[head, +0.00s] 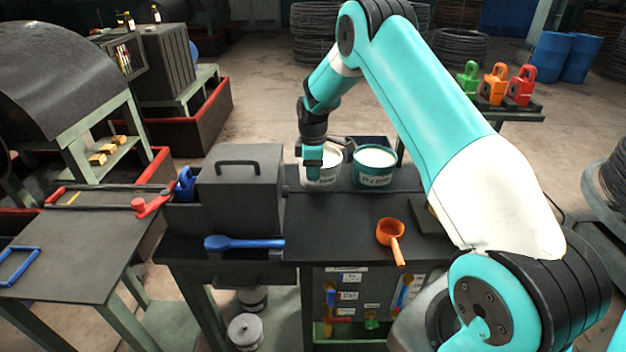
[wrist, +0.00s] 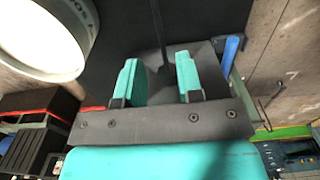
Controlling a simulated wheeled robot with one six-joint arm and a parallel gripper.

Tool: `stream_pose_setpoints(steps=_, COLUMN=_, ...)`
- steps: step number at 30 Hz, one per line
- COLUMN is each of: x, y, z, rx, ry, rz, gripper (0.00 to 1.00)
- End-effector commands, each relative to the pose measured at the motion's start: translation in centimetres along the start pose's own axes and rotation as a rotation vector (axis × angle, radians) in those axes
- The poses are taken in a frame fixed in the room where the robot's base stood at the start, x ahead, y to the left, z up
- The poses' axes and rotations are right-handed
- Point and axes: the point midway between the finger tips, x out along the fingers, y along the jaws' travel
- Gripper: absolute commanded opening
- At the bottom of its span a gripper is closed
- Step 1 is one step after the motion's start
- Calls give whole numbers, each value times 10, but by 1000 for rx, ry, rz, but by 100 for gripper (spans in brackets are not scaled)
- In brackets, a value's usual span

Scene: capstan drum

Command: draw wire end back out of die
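My gripper (head: 313,168) points down at the back of the dark bench, beside the left white-filled tub (head: 322,168). In the wrist view its two teal fingers (wrist: 160,80) stand apart, with a dark gap between them. A thin dark rod (wrist: 159,25) shows just beyond the fingers. I cannot tell whether it is the wire end, or whether it lies between the fingers. The die cannot be made out for sure. A grey box with a handle (head: 240,190) stands on the bench left of my gripper, and its inside is hidden.
A second tub (head: 374,167) stands right of the first. An orange ladle (head: 391,235) and a blue spoon (head: 243,243) lie near the bench's front. A blue padlock-shaped piece (head: 185,184) is left of the box. Bare bench lies between box and ladle.

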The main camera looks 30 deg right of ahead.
Motion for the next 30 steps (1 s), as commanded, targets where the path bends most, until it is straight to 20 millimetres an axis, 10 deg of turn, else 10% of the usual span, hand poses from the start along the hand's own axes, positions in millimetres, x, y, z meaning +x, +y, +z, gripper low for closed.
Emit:
stream_pose_setpoints(steps=9, x=50, y=0, z=0, rx=0, ry=-1, rz=-2, gripper=34)
stream_pose_setpoints(steps=21, x=61, y=0, z=0, rx=0, ry=1, rz=1, gripper=34)
stream_pose_setpoints(steps=26, x=61, y=0, z=0, rx=0, ry=0, rz=1, gripper=1)
stream_pose_setpoints(steps=30, x=61, y=0, z=0, rx=0, ry=0, rz=1, gripper=0)
